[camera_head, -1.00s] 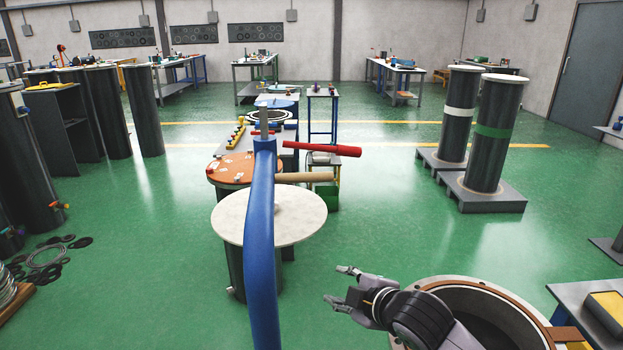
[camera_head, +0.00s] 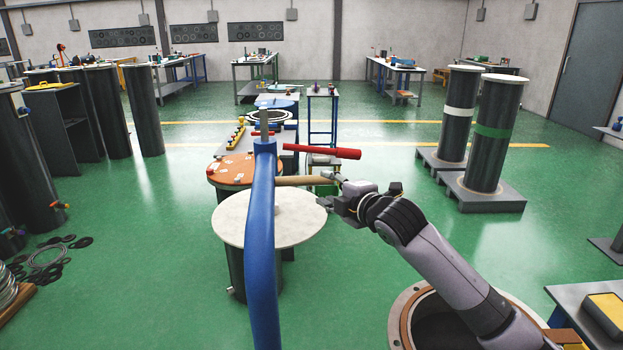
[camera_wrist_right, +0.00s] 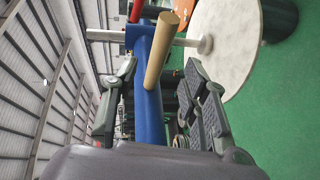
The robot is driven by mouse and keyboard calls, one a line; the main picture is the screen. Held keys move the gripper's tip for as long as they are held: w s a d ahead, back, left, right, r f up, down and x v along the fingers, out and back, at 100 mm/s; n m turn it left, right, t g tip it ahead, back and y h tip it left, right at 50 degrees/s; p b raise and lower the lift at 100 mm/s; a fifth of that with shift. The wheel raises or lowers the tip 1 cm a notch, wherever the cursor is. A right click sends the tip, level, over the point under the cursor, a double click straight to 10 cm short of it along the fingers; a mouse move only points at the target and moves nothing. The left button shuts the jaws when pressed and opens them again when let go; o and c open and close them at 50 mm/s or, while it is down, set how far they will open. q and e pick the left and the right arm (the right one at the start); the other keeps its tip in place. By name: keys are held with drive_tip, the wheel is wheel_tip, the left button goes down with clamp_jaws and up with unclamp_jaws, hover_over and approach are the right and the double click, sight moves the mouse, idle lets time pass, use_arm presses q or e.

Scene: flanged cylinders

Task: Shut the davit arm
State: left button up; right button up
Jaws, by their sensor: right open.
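My right gripper (camera_head: 329,190) is open at the free end of the tan bar. In the right wrist view the tan bar (camera_wrist_right: 163,45) points toward the camera between the spread fingers of my right gripper (camera_wrist_right: 158,85), and the blue arm (camera_wrist_right: 148,100) stands behind it. I cannot tell whether the fingers touch the bar. My left gripper is not in view.
A pale round disc (camera_head: 235,225) on a dark cylinder lies behind the blue arm. An open flanged cylinder (camera_head: 406,310) stands at the lower right under my right arm. An orange round top (camera_head: 222,178) is farther back.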

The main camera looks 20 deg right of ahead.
sight(314, 182)
drive_tip(key=p+x, duration=0.1)
drive_tip(key=x, duration=0.7)
drive_tip(key=shift+w, duration=0.35)
drive_tip(key=shift+f, duration=0.1)
clamp_jaws()
idle(0.4)
